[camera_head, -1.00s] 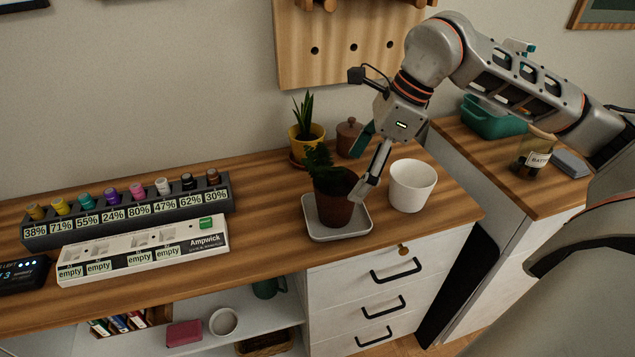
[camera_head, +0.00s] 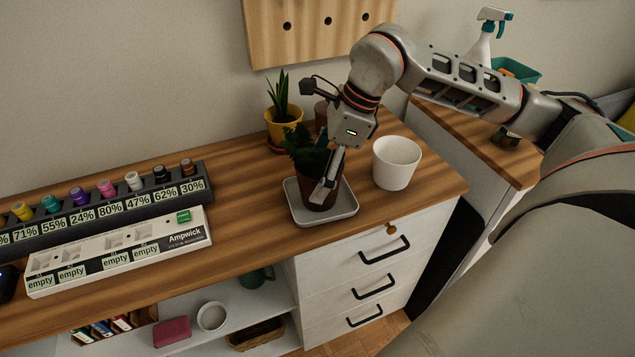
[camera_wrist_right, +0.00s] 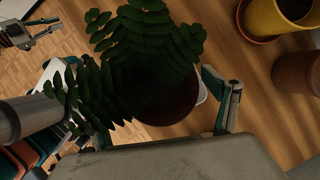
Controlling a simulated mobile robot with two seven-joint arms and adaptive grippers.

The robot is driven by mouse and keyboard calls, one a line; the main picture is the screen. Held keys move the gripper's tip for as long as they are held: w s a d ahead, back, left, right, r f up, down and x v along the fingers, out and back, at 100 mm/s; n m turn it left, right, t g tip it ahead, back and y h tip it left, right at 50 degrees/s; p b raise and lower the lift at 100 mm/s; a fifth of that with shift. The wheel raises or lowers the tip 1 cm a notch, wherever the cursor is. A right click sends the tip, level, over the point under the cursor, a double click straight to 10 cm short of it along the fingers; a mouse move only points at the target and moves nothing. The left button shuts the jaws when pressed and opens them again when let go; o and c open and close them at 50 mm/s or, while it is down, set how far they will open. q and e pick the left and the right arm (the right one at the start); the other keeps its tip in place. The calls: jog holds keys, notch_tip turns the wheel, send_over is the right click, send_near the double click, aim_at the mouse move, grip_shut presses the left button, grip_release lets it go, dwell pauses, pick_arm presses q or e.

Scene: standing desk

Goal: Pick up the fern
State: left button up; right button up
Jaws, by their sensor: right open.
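The fern (camera_head: 305,146) has dark green fronds and stands upright in a brown pot (camera_head: 316,188) on a light grey square tray (camera_head: 343,208). My right gripper (camera_head: 324,172) is at the pot, pointing down, one finger in front of it; the other finger is hidden by the fronds. In the right wrist view the fern (camera_wrist_right: 148,40) hangs over the pot (camera_wrist_right: 165,100), and the open fingers of the right gripper (camera_wrist_right: 155,108) lie either side. Contact with the pot cannot be told. My left gripper (camera_wrist_right: 42,30) shows small in that view's top left; its opening is unclear.
A white empty pot (camera_head: 397,164) stands close right of the tray. A yellow pot with a spiky plant (camera_head: 283,118) stands behind the fern. A battery rack (camera_head: 110,205) and white charger (camera_head: 120,250) lie to the left. The wood between charger and tray is clear.

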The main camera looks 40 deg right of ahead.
jog(key=shift+r, duration=0.15)
jog(key=c, duration=1.7)
jog(key=shift+r, duration=0.1)
jog(key=shift+c, duration=0.2)
